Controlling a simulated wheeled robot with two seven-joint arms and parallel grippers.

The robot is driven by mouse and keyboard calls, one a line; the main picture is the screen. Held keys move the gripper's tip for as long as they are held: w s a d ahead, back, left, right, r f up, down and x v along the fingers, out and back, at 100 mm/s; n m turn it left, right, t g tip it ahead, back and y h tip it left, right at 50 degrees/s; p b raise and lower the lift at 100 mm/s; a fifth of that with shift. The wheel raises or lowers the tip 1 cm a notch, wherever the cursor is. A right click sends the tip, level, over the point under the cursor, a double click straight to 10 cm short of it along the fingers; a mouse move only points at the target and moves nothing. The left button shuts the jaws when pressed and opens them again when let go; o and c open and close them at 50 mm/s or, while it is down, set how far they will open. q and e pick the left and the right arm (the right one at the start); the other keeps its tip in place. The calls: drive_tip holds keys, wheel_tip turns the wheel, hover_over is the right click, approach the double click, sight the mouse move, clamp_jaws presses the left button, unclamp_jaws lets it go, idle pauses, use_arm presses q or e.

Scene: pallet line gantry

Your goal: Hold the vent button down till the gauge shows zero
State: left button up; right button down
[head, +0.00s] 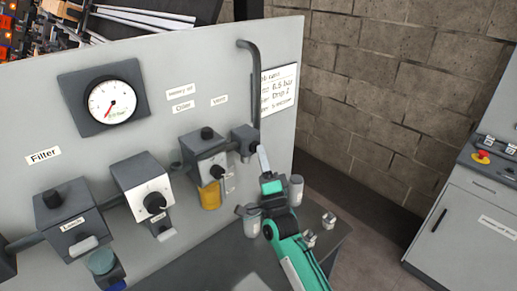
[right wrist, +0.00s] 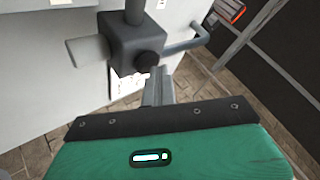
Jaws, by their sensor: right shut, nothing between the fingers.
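The pressure gauge (head: 112,101) has a white round face in a dark square frame on the grey panel. Its red needle points down and slightly left; the scale is too small to read. The vent block (head: 243,137) is a dark grey box under the Vent label (head: 219,100). In the right wrist view, the black round vent button (right wrist: 148,65) sticks out of this block. My right gripper (head: 262,153) is shut and empty, its tips right at the button in the right wrist view (right wrist: 158,76). I cannot tell if they press it. My left gripper is out of view.
A regulator block (head: 204,155) with a yellow bowl sits just left of the vent block. A grey pipe (head: 254,85) rises from the vent block. A printed sign (head: 279,90) hangs behind it. A cabinet with a red button (head: 481,157) stands at the right.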

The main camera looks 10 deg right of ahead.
drive_tip(key=shift+s+d, duration=0.55)
drive_tip(key=shift+s, duration=0.25)
drive_tip(key=shift+p, duration=0.3)
drive_tip(key=s+d, duration=0.1)
drive_tip(key=s, duration=0.1)
drive_tip(key=s+d+p, duration=0.1)
drive_tip(key=s, duration=0.1)
drive_tip(key=shift+d, duration=0.4)
drive_tip(key=shift+f, duration=0.15)
